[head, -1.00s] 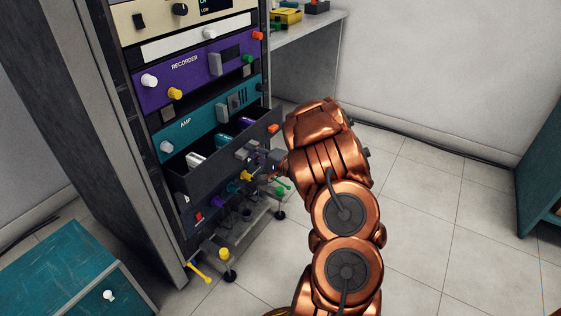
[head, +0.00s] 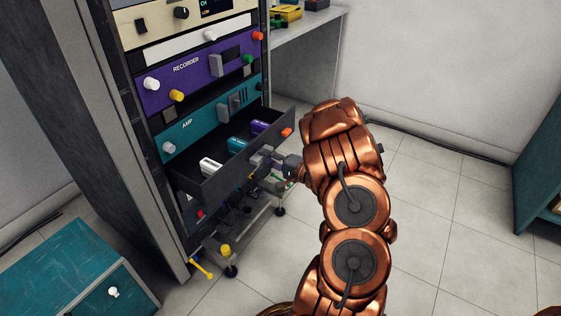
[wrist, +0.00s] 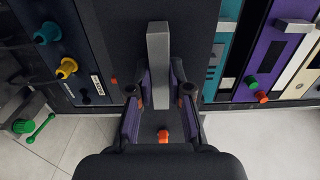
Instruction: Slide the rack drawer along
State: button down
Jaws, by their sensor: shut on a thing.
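The dark rack drawer (head: 217,184) stands pulled out of the rack below the teal AMP panel (head: 200,120). White, teal and purple items lie inside it. A grey block handle (wrist: 158,65) is on the drawer's front face. My gripper (wrist: 160,95) is shut on this handle, with one finger on each side of it in the wrist view. In the head view my gripper (head: 268,165) is at the middle of the drawer front, partly hidden by the handle and my wrist. An orange knob (head: 287,132) is at the drawer front's right end.
A purple RECORDER panel (head: 200,72) with knobs is above. Below the drawer, a low stand (head: 235,240) with coloured knobs is close to my gripper. A teal cabinet (head: 60,275) is at lower left. A desk (head: 310,28) stands behind. The floor (head: 430,215) at right is clear.

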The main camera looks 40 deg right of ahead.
jog(key=shift+p+v, duration=0.8)
jog(key=shift+v, duration=1.8)
jog(key=c, duration=1)
grip_release()
jog(key=v, duration=1.2)
